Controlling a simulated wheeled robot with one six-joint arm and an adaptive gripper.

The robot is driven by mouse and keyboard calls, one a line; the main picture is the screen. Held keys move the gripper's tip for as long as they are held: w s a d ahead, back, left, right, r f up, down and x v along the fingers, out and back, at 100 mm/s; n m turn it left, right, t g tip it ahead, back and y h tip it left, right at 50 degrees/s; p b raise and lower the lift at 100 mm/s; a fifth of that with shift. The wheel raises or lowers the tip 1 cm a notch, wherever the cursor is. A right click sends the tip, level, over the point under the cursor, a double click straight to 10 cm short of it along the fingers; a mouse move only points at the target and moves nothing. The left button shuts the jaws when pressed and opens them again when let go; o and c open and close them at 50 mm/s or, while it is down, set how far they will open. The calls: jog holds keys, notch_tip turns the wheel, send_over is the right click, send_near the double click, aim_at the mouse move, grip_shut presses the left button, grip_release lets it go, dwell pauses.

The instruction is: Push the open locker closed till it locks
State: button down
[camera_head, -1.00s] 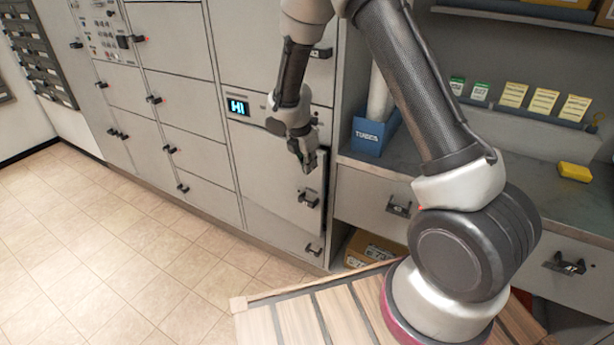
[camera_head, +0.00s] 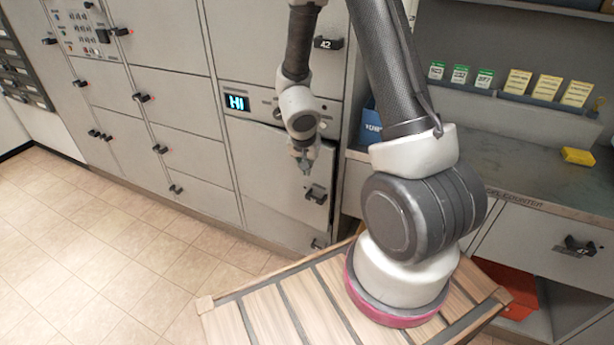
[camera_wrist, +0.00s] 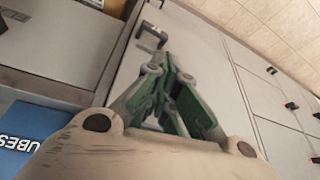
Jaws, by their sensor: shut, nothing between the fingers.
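The open locker door (camera_head: 262,173) is a grey panel under the lit "HI" display. It stands slightly ajar, with a dark edge along its right side. Its black handle (camera_head: 316,194) is near the right edge. My gripper (camera_head: 305,164) is shut and empty, pointing down in front of the door, just above and left of the handle. In the wrist view the shut green-sided fingers (camera_wrist: 172,85) lie over the pale door panel (camera_wrist: 200,58), with the handle (camera_wrist: 152,35) beyond them. I cannot tell whether the fingertips touch the door.
More closed grey lockers (camera_head: 180,95) stand to the left. A counter (camera_head: 500,165) with cards and a yellow block (camera_head: 577,156) is at the right. A blue box (camera_head: 370,124) is partly hidden behind my arm. The tiled floor (camera_head: 90,260) at left is clear.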

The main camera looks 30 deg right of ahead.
jog(key=s+m+g, duration=0.1)
jog(key=s+m, duration=0.1)
jog(key=m, duration=0.1)
jog(key=h, duration=0.1)
send_near(320, 180)
jog(key=shift+s+d+f, duration=0.2)
jog(key=shift+s+f, duration=0.1)
jog(key=shift+f, duration=0.45)
jog(key=shift+s+d+f, duration=0.2)
jog(key=shift+s+f, duration=0.15)
jog(key=shift+f, duration=0.4)
jog(key=shift+s+d+f, duration=0.25)
jog(key=shift+s+f, duration=0.05)
jog(key=shift+f, duration=0.45)
